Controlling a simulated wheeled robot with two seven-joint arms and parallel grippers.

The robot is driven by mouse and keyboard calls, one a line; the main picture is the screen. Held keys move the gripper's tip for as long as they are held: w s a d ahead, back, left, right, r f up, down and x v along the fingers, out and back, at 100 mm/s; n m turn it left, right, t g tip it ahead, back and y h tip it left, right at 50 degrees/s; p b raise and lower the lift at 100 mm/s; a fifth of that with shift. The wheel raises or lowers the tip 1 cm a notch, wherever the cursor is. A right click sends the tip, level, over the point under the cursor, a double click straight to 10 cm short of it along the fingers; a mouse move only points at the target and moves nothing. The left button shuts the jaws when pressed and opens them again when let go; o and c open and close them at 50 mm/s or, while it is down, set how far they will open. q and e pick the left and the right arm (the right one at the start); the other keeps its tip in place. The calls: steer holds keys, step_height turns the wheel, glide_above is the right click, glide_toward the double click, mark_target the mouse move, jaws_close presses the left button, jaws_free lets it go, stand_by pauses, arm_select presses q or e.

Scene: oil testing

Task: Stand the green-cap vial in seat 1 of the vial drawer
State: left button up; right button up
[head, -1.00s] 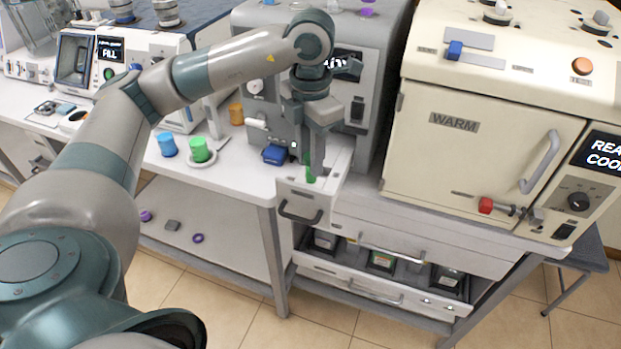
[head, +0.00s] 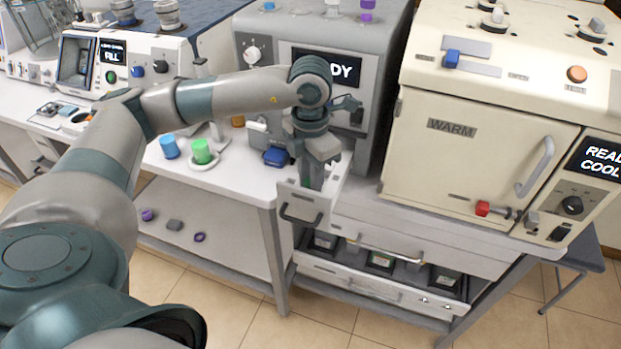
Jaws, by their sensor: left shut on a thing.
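My left gripper (head: 313,178) points down over the vial drawer (head: 302,206), a small pale drawer with a dark handle, pulled out in front of the grey machine. The gripper is shut on the green-cap vial, which its fingers hide almost wholly in this view. The fingertips are low at the drawer's top opening. I cannot tell how deep the vial stands or which seat it is over. The seats are hidden by the gripper. My right gripper is not in view.
The grey machine (head: 325,110) stands right behind the gripper, and the cream oven (head: 480,160) stands to the right. A blue block (head: 276,156), a green cylinder (head: 202,151) on a white dish and a blue cylinder (head: 169,147) are on the bench to the left. An open lower drawer (head: 350,280) holds dark-sided containers.

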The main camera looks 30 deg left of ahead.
steer(key=shift+s+f, duration=0.1)
arm_select(q)
steer(key=shift+f, duration=0.2)
steer(key=o, duration=0.8)
arm_select(e)
steer(key=shift+a+f, duration=0.1)
arm_select(q)
steer(key=shift+r, duration=0.2)
steer(key=shift+r, duration=0.1)
